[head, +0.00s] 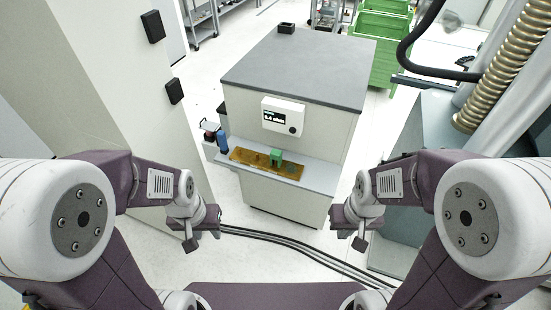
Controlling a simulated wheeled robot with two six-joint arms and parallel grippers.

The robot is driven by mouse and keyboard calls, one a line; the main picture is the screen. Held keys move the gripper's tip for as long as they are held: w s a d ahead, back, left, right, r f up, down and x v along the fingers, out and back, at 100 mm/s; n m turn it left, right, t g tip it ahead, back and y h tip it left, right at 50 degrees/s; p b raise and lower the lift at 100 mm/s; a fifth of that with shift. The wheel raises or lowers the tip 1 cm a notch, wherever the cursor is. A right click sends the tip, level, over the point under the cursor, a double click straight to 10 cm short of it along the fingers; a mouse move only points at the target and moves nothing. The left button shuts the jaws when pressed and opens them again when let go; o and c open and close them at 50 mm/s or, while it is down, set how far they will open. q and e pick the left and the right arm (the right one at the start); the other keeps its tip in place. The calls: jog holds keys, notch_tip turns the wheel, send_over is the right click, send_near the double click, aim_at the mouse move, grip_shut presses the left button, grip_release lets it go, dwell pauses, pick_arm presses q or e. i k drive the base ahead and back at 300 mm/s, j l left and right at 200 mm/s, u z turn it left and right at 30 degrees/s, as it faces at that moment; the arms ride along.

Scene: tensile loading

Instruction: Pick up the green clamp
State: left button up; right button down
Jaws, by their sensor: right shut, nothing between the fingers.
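The green clamp (275,157) is small and sits on a brown-yellow board (245,156) on the shelf at the front of a cabinet. My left gripper (191,244) hangs at the lower left, in front of the shelf and well apart from the clamp. Its fingers are too small and foreshortened to tell whether they are open. My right gripper (360,244) hangs at the lower right, shut and empty, also apart from the clamp.
The shelf (318,177) juts from a cabinet with a grey top (300,65) and a display box (283,116). A small blue object (222,143) stands at the shelf's left. Black cables (290,242) cross the floor. Green crates (377,50) stand behind right.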

aim_at(276, 154)
jog(key=i+j, duration=0.15)
jog(key=j, duration=0.25)
jog(key=i+j+z, duration=0.1)
jog(key=j, duration=0.3)
jog(key=i+j, duration=0.1)
jog(key=j, duration=0.3)
jog(key=i+j+z, duration=0.1)
jog(key=j, duration=0.3)
jog(key=i+j, duration=0.15)
jog(key=j, duration=0.3)
jog(key=z, duration=0.05)
